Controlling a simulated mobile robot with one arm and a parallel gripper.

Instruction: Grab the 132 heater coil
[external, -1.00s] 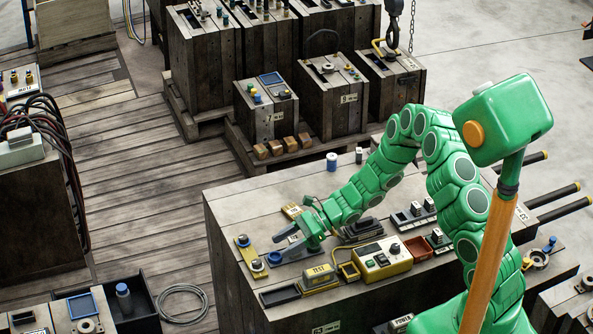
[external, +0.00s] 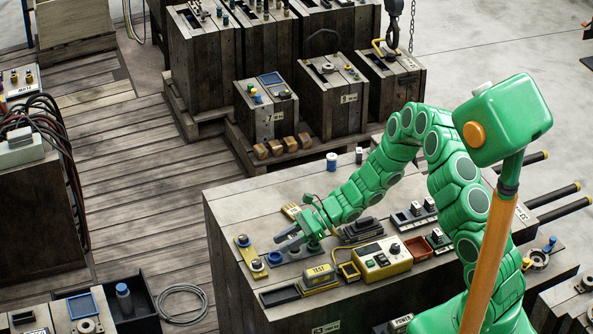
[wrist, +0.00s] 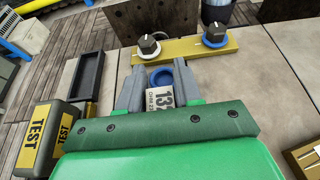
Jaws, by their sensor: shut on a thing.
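The 132 heater coil (wrist: 162,96) shows in the wrist view as a white label marked 132 with a blue ring (wrist: 160,76) at its far end. It lies between the two grey fingers of my gripper (wrist: 157,88). My gripper is shut on it. In the external view my gripper (external: 289,243) is low over the front left of the wooden bench (external: 225,215), fingers pointing left. A blue ring (external: 275,258) shows just beside the fingers there. The coil's near part is hidden by my green gripper body, and I cannot tell whether it touches the bench.
A yellow bar with two knobs (wrist: 190,48) lies just past the fingertips. A TEST block (external: 320,274) and a black tray (external: 280,295) sit nearby on the bench. A yellow control box (external: 382,259) stands right of my gripper. Bare bench top lies at the back left.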

